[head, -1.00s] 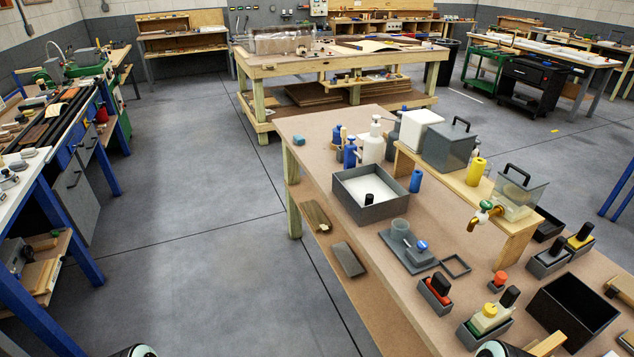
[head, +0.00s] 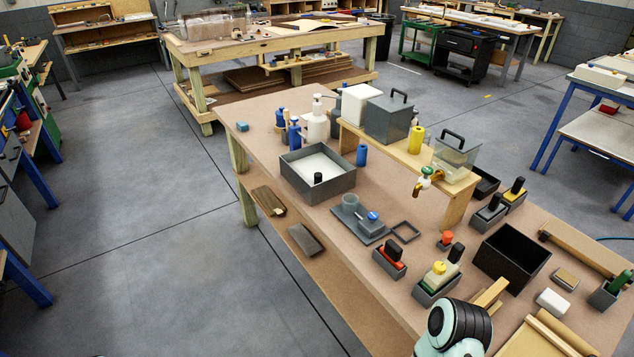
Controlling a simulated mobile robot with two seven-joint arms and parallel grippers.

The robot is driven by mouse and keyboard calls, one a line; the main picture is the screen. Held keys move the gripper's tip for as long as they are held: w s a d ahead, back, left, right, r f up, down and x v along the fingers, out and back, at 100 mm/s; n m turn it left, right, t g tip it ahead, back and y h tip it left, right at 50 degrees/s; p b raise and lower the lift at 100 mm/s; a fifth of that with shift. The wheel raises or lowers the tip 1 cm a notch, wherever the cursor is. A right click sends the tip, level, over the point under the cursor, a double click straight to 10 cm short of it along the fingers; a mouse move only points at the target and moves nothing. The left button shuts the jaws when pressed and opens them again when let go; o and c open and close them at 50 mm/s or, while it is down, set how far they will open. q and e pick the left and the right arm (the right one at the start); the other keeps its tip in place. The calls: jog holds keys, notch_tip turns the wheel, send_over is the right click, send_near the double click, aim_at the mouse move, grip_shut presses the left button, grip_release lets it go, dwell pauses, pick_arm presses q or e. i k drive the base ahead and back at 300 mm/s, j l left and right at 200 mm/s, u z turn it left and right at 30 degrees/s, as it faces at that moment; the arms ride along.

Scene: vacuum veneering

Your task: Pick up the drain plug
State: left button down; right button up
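A small black cylinder (head: 318,178) stands upright at the near side of the open grey basin (head: 335,192), whose inside is pale. It looks like the drain plug, but I cannot tell for sure. Its lower end is not clear at this size. A white and black part of my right arm shows at the bottom right, over the near table edge, well apart from the basin. Neither of my grippers shows in the head view.
A wooden shelf (head: 392,151) carries a tank with a brass tap (head: 422,184). A blue cylinder (head: 361,155) and bottles (head: 317,122) stand near the basin. A grey plate with a cup (head: 350,202) lies in front. An open black box (head: 511,254) stands right.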

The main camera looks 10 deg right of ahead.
aim_at(318, 176)
jog(key=z, duration=0.2)
jog(key=i+j+z, duration=0.55)
jog(key=j+z, duration=0.25)
jog(key=i+j, duration=0.15)
jog(key=j, duration=0.15)
jog(key=i+j+z, duration=0.1)
jog(key=j, duration=0.2)
jog(key=i+j+z, duration=0.1)
jog(key=j, duration=0.25)
jog(key=i, duration=0.1)
